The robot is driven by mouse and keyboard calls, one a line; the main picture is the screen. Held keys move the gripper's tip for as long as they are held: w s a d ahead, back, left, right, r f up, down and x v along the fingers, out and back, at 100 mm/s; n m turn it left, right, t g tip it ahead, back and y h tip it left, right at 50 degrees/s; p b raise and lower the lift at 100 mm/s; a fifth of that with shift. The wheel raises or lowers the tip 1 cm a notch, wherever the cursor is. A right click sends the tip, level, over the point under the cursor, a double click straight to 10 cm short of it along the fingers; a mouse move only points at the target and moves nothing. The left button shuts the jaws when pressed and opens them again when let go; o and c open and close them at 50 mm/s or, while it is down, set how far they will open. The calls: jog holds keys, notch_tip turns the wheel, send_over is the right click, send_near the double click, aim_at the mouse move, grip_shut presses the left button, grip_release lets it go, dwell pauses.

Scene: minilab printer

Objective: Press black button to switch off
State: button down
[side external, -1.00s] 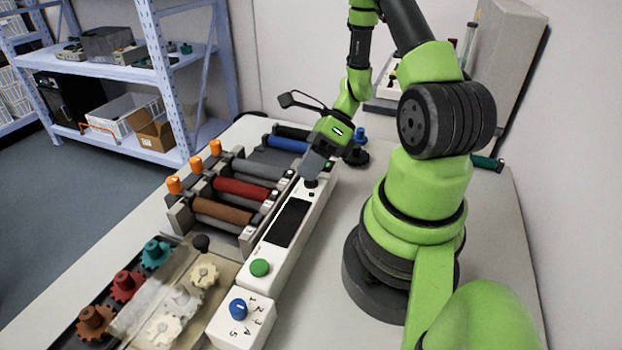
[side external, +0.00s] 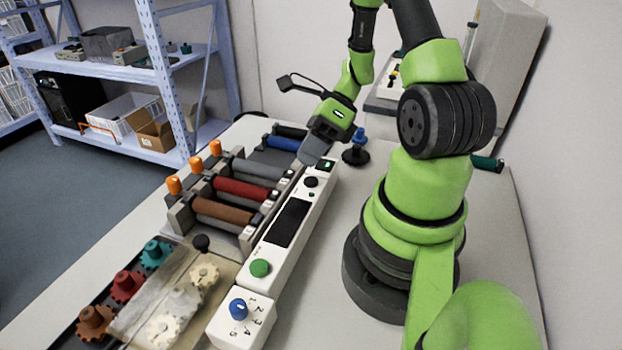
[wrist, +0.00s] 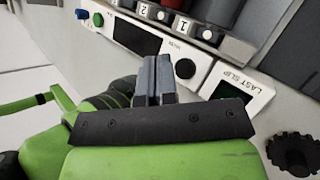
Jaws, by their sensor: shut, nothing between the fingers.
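The black button (side external: 311,182) is round and sits on the far part of the white control panel (side external: 272,262), past the dark screen. It also shows in the wrist view (wrist: 185,68), just right of the fingertips. My gripper (side external: 306,160) is shut and empty. Its fingertips are up and to the left of the button in the side view, apart from it, and the button's face is uncovered. In the wrist view my gripper (wrist: 155,62) points toward the panel, with the fingers together.
A green button (side external: 260,268) and a blue knob (side external: 238,309) are nearer on the panel side. Rollers (side external: 240,188) with orange knobs stand left of the panel. A small display unit (side external: 325,166) is at the panel's far end. Gears lie at the front left.

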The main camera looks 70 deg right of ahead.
aim_at(308, 179)
jog(key=shift+r, duration=1.8)
jog(key=shift+w+a+r+n, duration=0.1)
jog(key=shift+a+r+n, duration=0.1)
jog(key=shift+r+n, duration=0.1)
jog(key=s+a+r+n+t+h, duration=0.1)
jog(key=a+r+n, duration=0.5)
jog(key=n, duration=0.7)
jog(key=s+a+r+n+t+h, duration=0.2)
jog(key=a+r+n+h, duration=0.3)
jog(key=r+n, duration=0.6)
jog(key=shift+s+a+n, duration=0.65)
jog(key=shift+s+n, duration=0.2)
jog(key=shift+n, duration=0.75)
